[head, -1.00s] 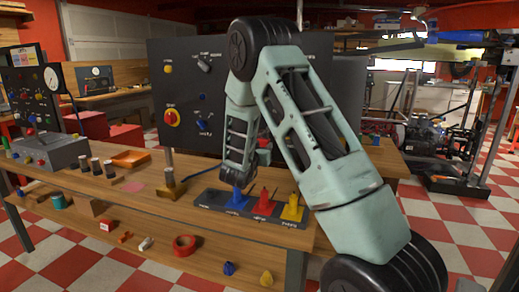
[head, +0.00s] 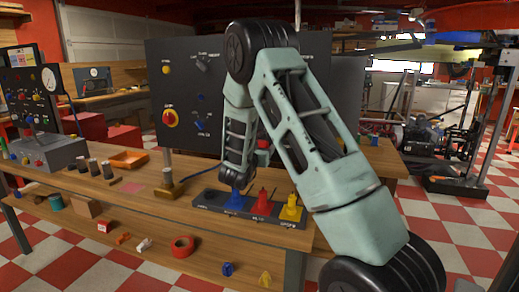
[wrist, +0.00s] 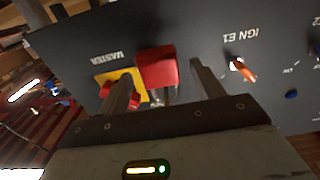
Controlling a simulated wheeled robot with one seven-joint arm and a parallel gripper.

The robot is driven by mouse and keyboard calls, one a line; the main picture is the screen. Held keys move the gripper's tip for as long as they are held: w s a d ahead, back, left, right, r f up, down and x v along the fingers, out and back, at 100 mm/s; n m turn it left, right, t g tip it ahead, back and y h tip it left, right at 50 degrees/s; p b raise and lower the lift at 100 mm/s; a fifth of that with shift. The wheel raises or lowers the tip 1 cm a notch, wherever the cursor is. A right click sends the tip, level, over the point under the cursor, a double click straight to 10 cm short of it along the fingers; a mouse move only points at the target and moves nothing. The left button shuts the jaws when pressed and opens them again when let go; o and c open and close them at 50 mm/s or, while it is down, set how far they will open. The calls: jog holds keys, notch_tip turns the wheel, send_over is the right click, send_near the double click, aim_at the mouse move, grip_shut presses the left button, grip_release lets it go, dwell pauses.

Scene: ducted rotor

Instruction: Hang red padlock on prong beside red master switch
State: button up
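In the wrist view the red padlock (wrist: 157,68) is in front of a dark panel, its body away from my gripper and its metal shackle on the near side. It stands beside the red master switch (wrist: 108,88) on its yellow plate, under the MASTER label. My gripper (wrist: 163,85) has its two fingers apart, one on each side of the padlock, with a gap visible on the right. The left finger covers part of the switch. The prong is hidden, so I cannot tell whether the shackle is around it. In the head view my arm hides the gripper.
An orange-tipped IGN E1 lever (wrist: 242,70) sits close to the right finger. In the head view a dark tray (head: 208,197) holds blue, red and yellow pieces on the wooden bench (head: 130,195). A large control panel (head: 240,85) stands behind my arm.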

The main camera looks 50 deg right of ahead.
jog(key=shift+a, duration=0.15)
jog(key=b+v, duration=0.1)
jog(key=v, duration=1.6)
jog(key=shift+b, duration=0.35)
